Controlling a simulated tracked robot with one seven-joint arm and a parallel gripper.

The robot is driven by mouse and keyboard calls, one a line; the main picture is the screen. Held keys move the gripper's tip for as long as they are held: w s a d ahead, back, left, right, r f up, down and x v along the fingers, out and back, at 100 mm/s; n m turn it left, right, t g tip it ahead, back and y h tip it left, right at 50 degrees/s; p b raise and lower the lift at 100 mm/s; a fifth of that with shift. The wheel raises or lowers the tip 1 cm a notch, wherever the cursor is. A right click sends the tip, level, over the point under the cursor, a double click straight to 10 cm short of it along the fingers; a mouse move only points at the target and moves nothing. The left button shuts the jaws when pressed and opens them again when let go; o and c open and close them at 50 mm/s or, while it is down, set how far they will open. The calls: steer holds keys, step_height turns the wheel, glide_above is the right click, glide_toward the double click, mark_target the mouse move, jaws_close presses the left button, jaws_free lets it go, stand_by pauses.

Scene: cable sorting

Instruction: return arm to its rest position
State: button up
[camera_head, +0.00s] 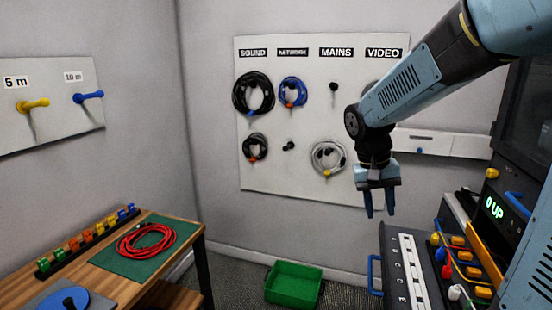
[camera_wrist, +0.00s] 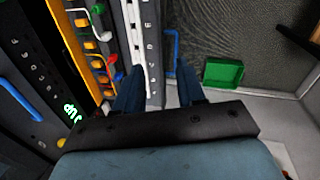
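My gripper (camera_head: 378,200) hangs from my blue-grey arm at the right of the head view, pointing down. It is in front of the wall board and beside the equipment rack. In the wrist view my gripper (camera_wrist: 160,90) shows two blue fingers standing apart. Nothing is held between them. The gripper touches nothing that I can see. My arm hides part of the board under the VIDEO label.
A board (camera_head: 270,180) carries coiled cables on pegs. A red cable coil (camera_head: 146,241) lies on a green mat (camera_head: 180,257) on the left table. A green bin (camera_head: 293,283) stands on the floor. The rack (camera_head: 400,240) with plugged cables stands close at right.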

steer(key=s+r+n+t+y, duration=0.1)
steer(key=s+r+t, duration=0.2)
steer(key=s, duration=0.4)
steer(key=s+r+n+t+y, duration=0.1)
steer(key=s+r+t, duration=0.2)
steer(key=s, duration=0.4)
steer(key=shift+a+r+y, duration=0.25)
steer(key=shift+r+y, duration=0.15)
steer(key=shift+r, duration=0.1)
steer(key=shift+s, duration=0.1)
